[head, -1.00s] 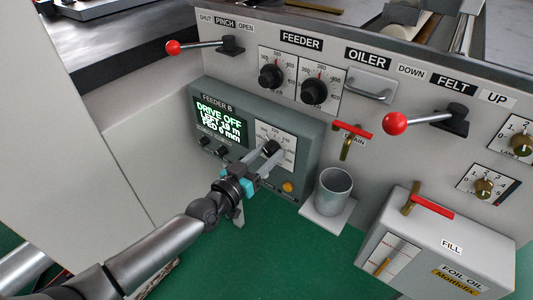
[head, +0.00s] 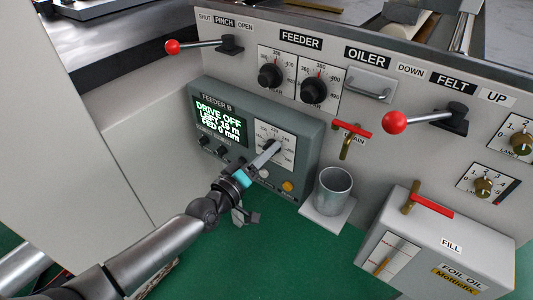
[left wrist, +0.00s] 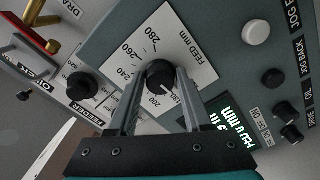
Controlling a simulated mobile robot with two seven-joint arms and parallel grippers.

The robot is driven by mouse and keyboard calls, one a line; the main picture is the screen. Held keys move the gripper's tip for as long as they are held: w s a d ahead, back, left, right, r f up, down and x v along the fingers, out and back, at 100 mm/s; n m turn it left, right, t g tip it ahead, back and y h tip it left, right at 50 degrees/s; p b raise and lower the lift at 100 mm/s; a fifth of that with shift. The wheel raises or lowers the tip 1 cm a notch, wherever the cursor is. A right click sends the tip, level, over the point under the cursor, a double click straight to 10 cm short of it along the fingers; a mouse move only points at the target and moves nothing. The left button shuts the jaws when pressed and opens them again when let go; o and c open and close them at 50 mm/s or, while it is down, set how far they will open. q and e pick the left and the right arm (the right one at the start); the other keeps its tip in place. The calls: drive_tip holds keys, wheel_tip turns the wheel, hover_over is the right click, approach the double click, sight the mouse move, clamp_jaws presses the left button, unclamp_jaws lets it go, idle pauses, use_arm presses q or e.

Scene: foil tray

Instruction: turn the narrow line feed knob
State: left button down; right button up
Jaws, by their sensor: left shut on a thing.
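The feed knob (left wrist: 160,72) is black and round, on a white dial plate (left wrist: 178,45) marked "FEED mm". Its white mark points down toward the 180 to 200 part of the scale in the left wrist view. The plate is on the grey "FEEDER B" box (head: 312,130). My left gripper (head: 273,147) is shut on this knob, one finger on each side. The fingers hide most of the knob in the head view. The box's screen (head: 219,121) reads "DRIVE OFF", "LEFT 15 m" and "FED 0 mm". My right gripper is not in view.
Two larger feeder knobs (head: 271,76) (head: 314,90) are on the panel above. A red drain handle (head: 352,130) and a grey cup (head: 333,190) stand to the right. A yellow button (head: 287,186) is below the dial.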

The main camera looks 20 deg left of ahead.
use_arm(q)
drive_tip(key=shift+n, duration=0.3)
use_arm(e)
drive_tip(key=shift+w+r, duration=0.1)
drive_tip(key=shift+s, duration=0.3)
use_arm(q)
drive_tip(key=shift+c, duration=1.7)
unclamp_jaws()
drive_tip(key=shift+s, duration=0.15)
drive_tip(key=p+v, duration=0.3)
drive_tip(key=v, duration=1.2)
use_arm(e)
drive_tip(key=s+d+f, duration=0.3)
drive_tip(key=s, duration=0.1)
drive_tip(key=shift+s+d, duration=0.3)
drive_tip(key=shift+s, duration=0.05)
